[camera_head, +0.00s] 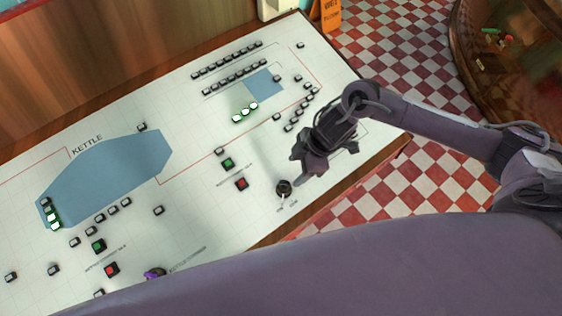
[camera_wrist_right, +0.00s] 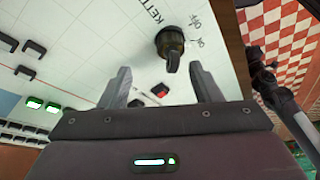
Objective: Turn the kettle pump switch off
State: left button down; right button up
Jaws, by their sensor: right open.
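The pump switch is a black rotary knob (camera_head: 284,188) on the white control panel (camera_head: 190,105), near its front edge. My right gripper (camera_head: 299,170) is open just to the right of the knob. In the wrist view the knob lies just beyond the gap between the two fingertips (camera_wrist_right: 160,68), with nothing held. My left gripper does not show clearly.
A green button (camera_head: 228,163) and a red button (camera_head: 241,184) sit left of the knob. A dark knob with a purple part (camera_head: 155,273) is at the front left. Rows of small black switches (camera_head: 235,77) and lit green lamps (camera_head: 245,112) stand farther back. Checkered floor lies right.

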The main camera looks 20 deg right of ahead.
aim_at(289, 184)
jog(key=shift+s+a+f+p, duration=0.4)
jog(key=shift+s+a+f, duration=0.4)
jog(key=shift+s+f, duration=0.3)
jog(key=x, duration=0.2)
jog(key=shift+w+a+f, duration=0.1)
jog(key=shift+w+f, duration=0.05)
jog(key=shift+f, duration=0.1)
jog(key=shift+w+a+f, duration=0.1)
jog(key=shift+w+f, duration=0.1)
jog(key=shift+f, duration=0.25)
jog(key=shift+w+a+f, duration=0.15)
jog(key=shift+w+f, duration=0.05)
jog(key=shift+f, duration=0.2)
jog(key=shift+s+f, duration=0.1)
jog(key=shift+s, duration=0.1)
jog(key=shift+c, duration=0.5)
jog(key=c, duration=0.9)
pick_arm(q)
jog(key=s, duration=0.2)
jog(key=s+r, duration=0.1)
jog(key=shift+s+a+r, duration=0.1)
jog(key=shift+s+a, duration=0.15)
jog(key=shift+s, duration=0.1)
